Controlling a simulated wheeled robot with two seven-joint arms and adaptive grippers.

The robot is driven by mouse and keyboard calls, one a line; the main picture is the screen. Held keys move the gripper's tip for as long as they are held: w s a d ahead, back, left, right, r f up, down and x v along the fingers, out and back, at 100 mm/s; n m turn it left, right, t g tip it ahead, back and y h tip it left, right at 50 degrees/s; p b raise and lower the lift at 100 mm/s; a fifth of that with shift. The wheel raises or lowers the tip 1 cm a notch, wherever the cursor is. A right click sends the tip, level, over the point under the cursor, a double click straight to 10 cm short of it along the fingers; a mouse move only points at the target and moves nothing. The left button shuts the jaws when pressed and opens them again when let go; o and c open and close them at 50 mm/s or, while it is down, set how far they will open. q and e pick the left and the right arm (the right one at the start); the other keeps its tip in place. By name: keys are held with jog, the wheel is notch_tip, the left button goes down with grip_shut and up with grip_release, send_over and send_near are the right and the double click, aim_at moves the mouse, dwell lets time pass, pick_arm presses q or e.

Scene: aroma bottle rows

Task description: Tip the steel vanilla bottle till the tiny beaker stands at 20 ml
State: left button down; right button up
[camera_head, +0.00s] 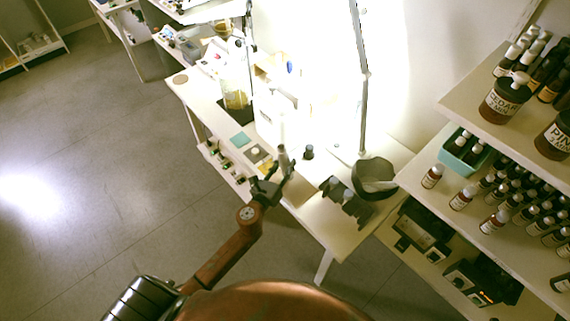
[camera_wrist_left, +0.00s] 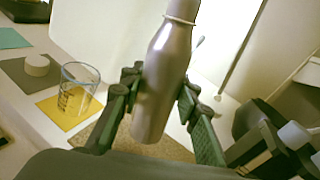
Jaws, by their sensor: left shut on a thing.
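The steel bottle (camera_wrist_left: 163,80) is grey metal with a narrower neck and stands nearly upright, slightly tilted, in the left wrist view. My left gripper (camera_wrist_left: 160,88) is shut on it, one finger on each side of its body. In the head view the bottle (camera_head: 283,158) shows small at the fingers of my left gripper (camera_head: 272,180). A small clear beaker (camera_wrist_left: 77,88) with dark markings stands on a yellow square to the left of the bottle, apart from it. It looks empty. My right gripper is not in view.
A white cap (camera_wrist_left: 37,65) lies on a grey mat (camera_wrist_left: 30,78) beside the beaker. In the head view a dark bowl (camera_head: 374,178) and black devices (camera_head: 345,198) stand right of the gripper. Shelves of brown bottles (camera_head: 505,98) fill the right side.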

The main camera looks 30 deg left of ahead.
aim_at(283, 173)
pick_arm(q)
jog(key=shift+a+r+n+p, duration=0.1)
jog(key=shift+n+p, duration=0.4)
jog(key=shift+p, duration=0.1)
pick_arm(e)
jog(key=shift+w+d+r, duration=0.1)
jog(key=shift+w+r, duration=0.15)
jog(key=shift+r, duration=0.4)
pick_arm(q)
jog(key=shift+w+a+n+g+h+p, duration=0.15)
jog(key=shift+n+g+h+p, duration=0.15)
jog(key=shift+n+p, duration=0.45)
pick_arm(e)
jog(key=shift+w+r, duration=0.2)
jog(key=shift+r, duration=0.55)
pick_arm(q)
jog(key=shift+a+f+n+p, duration=0.25)
jog(key=shift+f+n+p, duration=0.05)
jog(key=shift+n+p, duration=0.6)
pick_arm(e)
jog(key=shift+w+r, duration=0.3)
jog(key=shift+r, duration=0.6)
pick_arm(q)
jog(key=shift+d+f+n+g+h+p, duration=0.2)
jog(key=shift+f+n+g+h+p, duration=0.15)
jog(key=shift+n+p, duration=0.3)
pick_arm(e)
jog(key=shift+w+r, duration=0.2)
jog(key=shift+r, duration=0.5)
